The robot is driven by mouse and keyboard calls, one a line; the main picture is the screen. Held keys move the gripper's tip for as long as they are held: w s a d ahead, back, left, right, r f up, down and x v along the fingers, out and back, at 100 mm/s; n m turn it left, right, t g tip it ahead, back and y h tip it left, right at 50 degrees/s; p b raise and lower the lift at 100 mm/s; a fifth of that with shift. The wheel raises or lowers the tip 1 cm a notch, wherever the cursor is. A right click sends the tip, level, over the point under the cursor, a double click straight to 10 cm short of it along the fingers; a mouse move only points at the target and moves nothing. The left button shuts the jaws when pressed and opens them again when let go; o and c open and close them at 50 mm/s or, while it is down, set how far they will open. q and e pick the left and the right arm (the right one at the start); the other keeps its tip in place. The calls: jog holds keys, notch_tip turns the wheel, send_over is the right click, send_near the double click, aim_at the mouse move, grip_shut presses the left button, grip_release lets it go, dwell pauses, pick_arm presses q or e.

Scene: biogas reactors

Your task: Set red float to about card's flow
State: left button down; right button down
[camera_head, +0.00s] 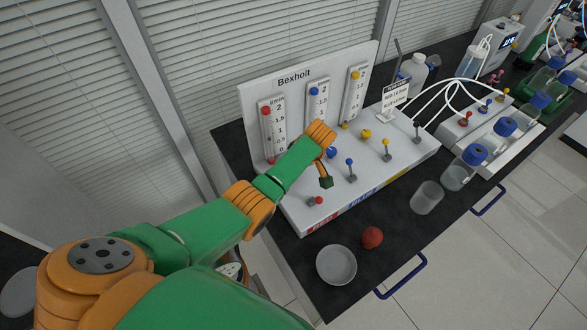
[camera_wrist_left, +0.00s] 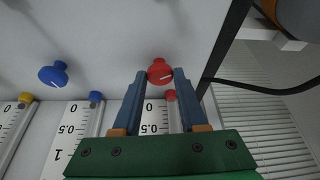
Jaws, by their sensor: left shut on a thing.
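The white Bexholt panel (camera_head: 320,75) carries three flow tubes with 0 to 2 scales. The left tube (camera_head: 268,130) shows red at the top near 2 (camera_head: 266,111) and at the bottom (camera_head: 271,160). Which of these is the float I cannot tell. In the wrist view a red piece (camera_wrist_left: 171,95) sits near that tube's 0 end. My left gripper (camera_wrist_left: 160,76) is shut on the red knob (camera_wrist_left: 159,70) below the tube. In the head view my wrist hides this knob. The card (camera_head: 395,95) stands on the panel's right part; its figures are too small to read.
A blue knob (camera_head: 331,152) and a yellow knob (camera_head: 366,134) sit right of my wrist. Red (camera_head: 316,201), blue (camera_head: 350,168) and yellow (camera_head: 386,150) levers stand in front.

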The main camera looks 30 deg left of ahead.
pick_arm(q)
jog(key=shift+c, duration=2.2)
grip_release()
jog(key=v, duration=0.7)
